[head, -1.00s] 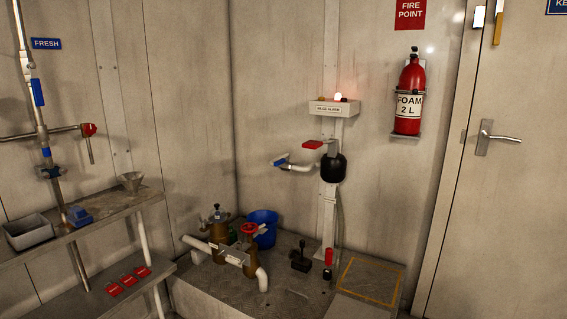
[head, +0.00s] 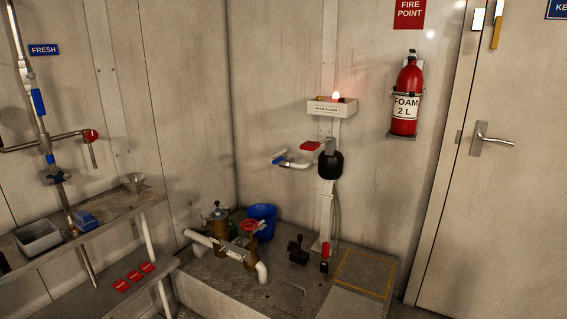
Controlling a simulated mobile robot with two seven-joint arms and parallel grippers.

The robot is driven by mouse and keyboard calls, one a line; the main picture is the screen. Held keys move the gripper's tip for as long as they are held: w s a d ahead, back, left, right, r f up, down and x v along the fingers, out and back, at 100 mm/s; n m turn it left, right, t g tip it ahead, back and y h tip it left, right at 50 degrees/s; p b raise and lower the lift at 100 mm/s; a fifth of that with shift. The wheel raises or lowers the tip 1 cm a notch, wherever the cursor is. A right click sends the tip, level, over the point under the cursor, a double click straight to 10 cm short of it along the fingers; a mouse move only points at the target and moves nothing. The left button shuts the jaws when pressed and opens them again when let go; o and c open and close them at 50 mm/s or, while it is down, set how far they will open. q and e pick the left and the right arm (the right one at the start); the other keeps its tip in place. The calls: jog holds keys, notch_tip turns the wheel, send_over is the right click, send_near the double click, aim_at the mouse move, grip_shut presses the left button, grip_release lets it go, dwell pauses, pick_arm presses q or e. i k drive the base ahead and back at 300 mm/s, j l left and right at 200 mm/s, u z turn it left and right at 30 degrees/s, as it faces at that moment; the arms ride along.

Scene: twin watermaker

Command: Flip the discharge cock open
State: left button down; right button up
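No label marks the discharge cock, so I cannot tell for certain which valve it is. A pipe spout with a blue lever (head: 278,157) sticks out left of the wall post. A red lever handle (head: 310,146) lies flat beside the black rounded body (head: 330,164) on that post. A small upright red-handled lever (head: 324,251) stands on the floor plinth. On the left, a red-capped handle (head: 91,136) ends a horizontal pipe, and a blue lever (head: 38,102) lies along the upright pipe. Neither of my grippers is recognisable in view.
A bench (head: 105,213) with a grey tray (head: 38,238) stands at left. The plinth (head: 215,287) carries a brass pump (head: 218,235), a red handwheel (head: 248,225) and a blue bucket (head: 263,217). An alarm box (head: 331,107) is lit. A fire extinguisher (head: 405,100) hangs near the door (head: 500,200).

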aim_at(278, 161)
jog(key=z, duration=0.45)
jog(key=i+j+z, duration=1.1)
jog(key=j, duration=0.3)
jog(key=i+j, duration=0.45)
jog(key=j, duration=0.3)
